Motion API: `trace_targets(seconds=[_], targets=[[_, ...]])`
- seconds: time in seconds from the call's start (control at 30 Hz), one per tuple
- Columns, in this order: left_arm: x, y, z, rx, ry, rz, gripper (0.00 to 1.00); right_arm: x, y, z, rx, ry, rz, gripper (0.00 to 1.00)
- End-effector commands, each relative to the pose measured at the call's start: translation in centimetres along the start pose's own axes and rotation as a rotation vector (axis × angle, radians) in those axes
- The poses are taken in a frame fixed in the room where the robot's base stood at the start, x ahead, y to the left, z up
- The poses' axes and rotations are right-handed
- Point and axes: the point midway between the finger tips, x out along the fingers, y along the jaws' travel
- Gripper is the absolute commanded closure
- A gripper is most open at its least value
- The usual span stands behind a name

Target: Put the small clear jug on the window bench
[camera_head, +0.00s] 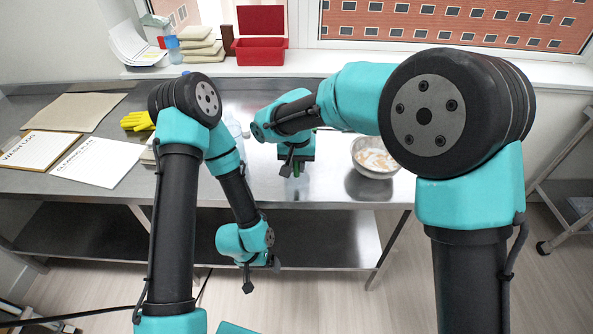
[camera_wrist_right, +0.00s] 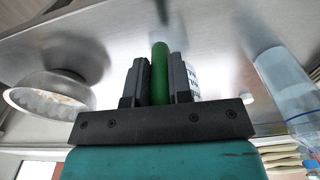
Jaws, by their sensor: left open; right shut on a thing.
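My right gripper (camera_head: 293,165) is low over the steel table. In the right wrist view, it (camera_wrist_right: 160,85) is shut on a green rod-like thing (camera_wrist_right: 160,70); what the rod belongs to cannot be told. A clear vessel (camera_head: 234,126), perhaps the small clear jug, is partly hidden behind my left arm. A clear vessel (camera_wrist_right: 282,85) also shows at the right of the right wrist view, apart from the gripper. The white window bench (camera_head: 335,64) runs along the back under the windows. My left gripper (camera_head: 261,277) is open and empty, low in front of the table.
A metal bowl with pale contents (camera_head: 375,155) stands at the table's right. A red box (camera_head: 260,50), stacked pale packs (camera_head: 200,47) and a blue bottle (camera_head: 173,49) occupy the bench's left. Yellow gloves (camera_head: 138,121) and papers (camera_head: 95,158) lie at left.

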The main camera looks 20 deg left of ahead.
Motion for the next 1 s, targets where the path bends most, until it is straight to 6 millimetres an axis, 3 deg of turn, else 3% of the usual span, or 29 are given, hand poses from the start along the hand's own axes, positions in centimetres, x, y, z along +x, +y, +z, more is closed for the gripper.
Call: trace_targets(seconds=[0.27,0.53,0.97,1.0], targets=[[0.0,0.0,0.0,0.0,0.0,0.0,0.07,0.1,-0.1,-1.0,0.001,0.001,0.0,1.0],[0.0,0.0,0.0,0.0,0.0,0.0,0.07,3.5,0.0,-0.7,0.0,-0.001,0.001,1.0],[0.0,0.0,0.0,0.0,0.0,0.0,0.07,4.0,-0.1,-0.6,0.0,0.0,0.0,1.0],[0.0,0.0,0.0,0.0,0.0,0.0,0.07,3.9,-0.1,-0.6,0.0,0.0,0.0,0.77]])
